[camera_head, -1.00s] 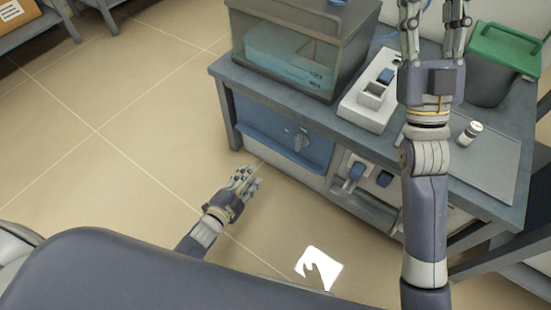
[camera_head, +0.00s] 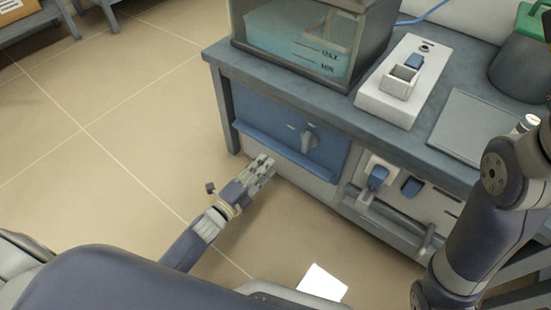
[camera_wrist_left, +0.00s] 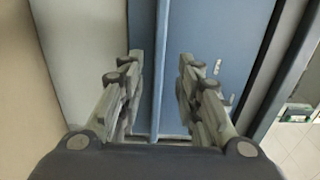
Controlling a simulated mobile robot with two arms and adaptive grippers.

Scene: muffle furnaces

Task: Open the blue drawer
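The blue drawer (camera_head: 268,117) is in the front of the grey-blue bench and looks shut. My right gripper is out of view.
A clear tank (camera_head: 300,35) and a white device (camera_head: 402,85) stand on the bench top (camera_head: 355,122). My right arm covers the bench's right end.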

